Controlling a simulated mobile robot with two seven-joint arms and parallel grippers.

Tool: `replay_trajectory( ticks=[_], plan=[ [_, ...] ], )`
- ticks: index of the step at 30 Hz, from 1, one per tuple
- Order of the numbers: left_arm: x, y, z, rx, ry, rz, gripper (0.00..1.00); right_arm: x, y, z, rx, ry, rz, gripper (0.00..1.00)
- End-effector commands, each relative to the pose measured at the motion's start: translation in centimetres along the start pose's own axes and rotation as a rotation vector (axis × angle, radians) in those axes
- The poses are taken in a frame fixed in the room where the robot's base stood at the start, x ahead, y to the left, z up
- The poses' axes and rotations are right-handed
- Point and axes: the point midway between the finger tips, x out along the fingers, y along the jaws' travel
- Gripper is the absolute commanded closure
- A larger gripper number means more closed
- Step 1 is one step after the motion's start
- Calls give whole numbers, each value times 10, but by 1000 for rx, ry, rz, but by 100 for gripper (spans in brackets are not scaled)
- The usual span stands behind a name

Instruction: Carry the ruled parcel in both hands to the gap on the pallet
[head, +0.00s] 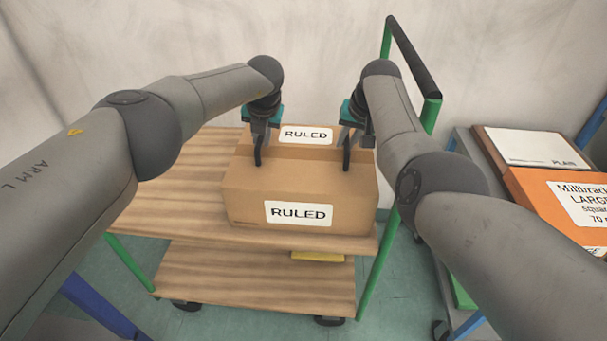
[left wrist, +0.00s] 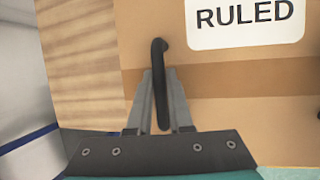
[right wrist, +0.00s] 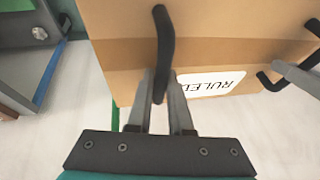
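The ruled parcel (head: 300,190) is a brown box with white RULED labels on its top and front and a dark handle near each end of its top. It appears to rest on the wooden top of a trolley (head: 180,185), close to the front edge. My left gripper (head: 260,143) is shut on the left handle (left wrist: 160,75). My right gripper (head: 348,148) is shut on the right handle (right wrist: 161,45). The fingers of each gripper stand close on both sides of its handle. I see no pallet gap in these views.
The trolley has a lower shelf (head: 255,280) and a green push frame with a black bar (head: 412,55) at the right. A rack at the right holds a PLAIN box (head: 530,148) and an orange box (head: 560,195). A pale wall stands close behind.

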Motion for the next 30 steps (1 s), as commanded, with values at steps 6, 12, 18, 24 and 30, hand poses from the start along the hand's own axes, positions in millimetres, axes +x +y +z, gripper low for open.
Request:
replay_trajectory(
  ticks=[6, 12, 18, 24, 30],
  plan=[
    [0, 0, 0, 0, 0, 0, 100, 0, 0, 0, 0, 0, 0, 100],
    [0, 0, 0, 0, 0, 0, 100, 0, 0, 0, 0, -1, 0, 100],
    [0, 0, 0, 0, 0, 0, 100, 0, 0, 0, 0, -1, 1, 100],
    [0, 0, 0, -1, 0, 0, 100, 0, 0, 0, 0, -1, 1, 100],
    [0, 0, 0, 0, 0, 1, 100, 0, 0, 0, 0, -1, 1, 100]
  ],
)
